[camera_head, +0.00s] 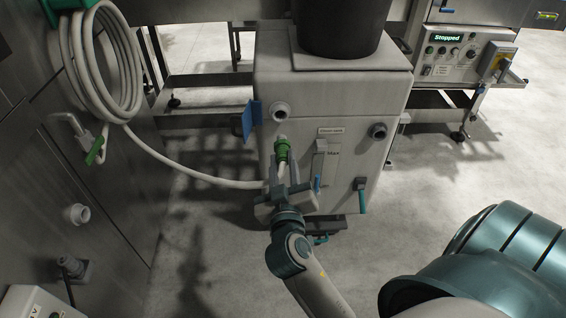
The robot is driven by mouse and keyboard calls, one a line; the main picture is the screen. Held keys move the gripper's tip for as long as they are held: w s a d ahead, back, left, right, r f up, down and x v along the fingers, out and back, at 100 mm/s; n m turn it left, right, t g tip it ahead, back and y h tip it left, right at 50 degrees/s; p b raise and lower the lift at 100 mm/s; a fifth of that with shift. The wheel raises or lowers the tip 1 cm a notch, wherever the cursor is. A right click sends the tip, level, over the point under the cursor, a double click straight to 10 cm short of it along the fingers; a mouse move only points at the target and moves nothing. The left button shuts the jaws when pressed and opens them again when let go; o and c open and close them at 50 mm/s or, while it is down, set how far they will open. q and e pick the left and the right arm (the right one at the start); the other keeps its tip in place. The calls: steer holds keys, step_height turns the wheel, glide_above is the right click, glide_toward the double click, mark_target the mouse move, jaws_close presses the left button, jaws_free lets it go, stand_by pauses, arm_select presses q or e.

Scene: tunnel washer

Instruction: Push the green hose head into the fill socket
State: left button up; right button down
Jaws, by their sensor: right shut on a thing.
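The green hose head (282,152) is upright in front of the pale tank's front face, its tip pointing up and toward the tank. My right gripper (283,178) is shut on it from below. The white hose (205,178) runs from the hose head to the left. I cannot tell which is the fill socket, nor whether the hose head's tip touches the tank. My left gripper is not in view.
The pale tank (345,85) has a blue flap (251,118) at its left edge and a green-handled valve (361,196) low on the right. A hose coil (103,65) hangs on the steel cabinet (45,180) at left. A control panel (462,55) reads "Stopped".

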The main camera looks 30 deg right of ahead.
mark_target(282, 138)
steer(key=shift+w+d, duration=0.1)
steer(key=shift+w, duration=0.15)
steer(key=shift+p+x, duration=0.3)
steer(key=shift+x, duration=1.7)
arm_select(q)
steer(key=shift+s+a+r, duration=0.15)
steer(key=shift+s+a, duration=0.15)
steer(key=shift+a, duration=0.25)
arm_select(e)
steer(key=shift+x, duration=2.15)
steer(key=shift+d, duration=0.1)
steer(key=shift+x, duration=0.85)
steer(key=shift+w+d+r, duration=0.1)
steer(key=shift+w+d, duration=0.1)
steer(key=shift+w, duration=0.05)
steer(key=c, duration=1.4)
jaws_free()
steer(key=shift+o, duration=0.2)
